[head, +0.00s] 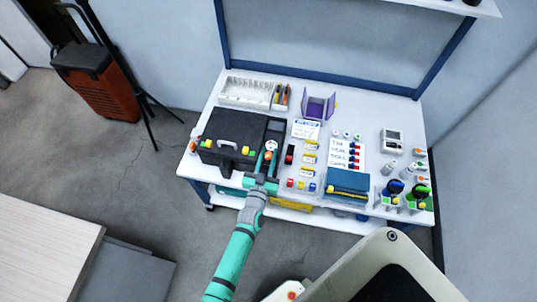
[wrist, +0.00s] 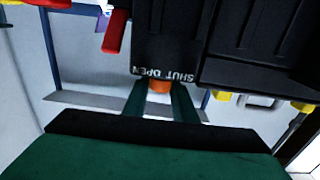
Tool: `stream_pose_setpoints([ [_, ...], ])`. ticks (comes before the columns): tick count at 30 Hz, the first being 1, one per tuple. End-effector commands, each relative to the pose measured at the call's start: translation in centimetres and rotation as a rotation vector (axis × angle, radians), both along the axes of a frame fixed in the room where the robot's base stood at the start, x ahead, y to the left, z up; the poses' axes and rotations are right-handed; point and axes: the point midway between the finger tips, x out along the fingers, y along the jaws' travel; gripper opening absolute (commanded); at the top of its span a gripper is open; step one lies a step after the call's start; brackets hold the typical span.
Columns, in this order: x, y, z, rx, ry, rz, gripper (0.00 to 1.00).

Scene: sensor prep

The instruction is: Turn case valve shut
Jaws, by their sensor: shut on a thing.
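The black case (head: 233,133) stands closed on the left part of the white table in the head view. Its dark front side (wrist: 165,45) fills the top of the wrist view and carries an upside-down SHUT OPEN label (wrist: 166,73). The small orange valve knob (wrist: 159,86) sits just below that label. My gripper (head: 266,163) is at the front right of the case, and its green fingers (wrist: 160,98) are closed on either side of the knob. Most of the knob is hidden by the fingers, and which way it points cannot be told.
The white table (head: 308,223) also holds a purple stand (head: 318,105), a white tray (head: 245,93), a blue-teal box (head: 347,188) and several small coloured parts. Yellow latches (wrist: 300,106) stick out from the case near my gripper. Open floor lies in front of the table.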

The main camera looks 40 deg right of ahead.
Motion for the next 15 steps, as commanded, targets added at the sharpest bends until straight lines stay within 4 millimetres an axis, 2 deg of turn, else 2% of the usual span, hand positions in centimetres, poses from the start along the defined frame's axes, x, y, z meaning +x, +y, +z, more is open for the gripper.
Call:
stream_pose_setpoints([
  [15,0.02,0.01,-0.05,0.005,-0.003,-0.242,0.02],
])
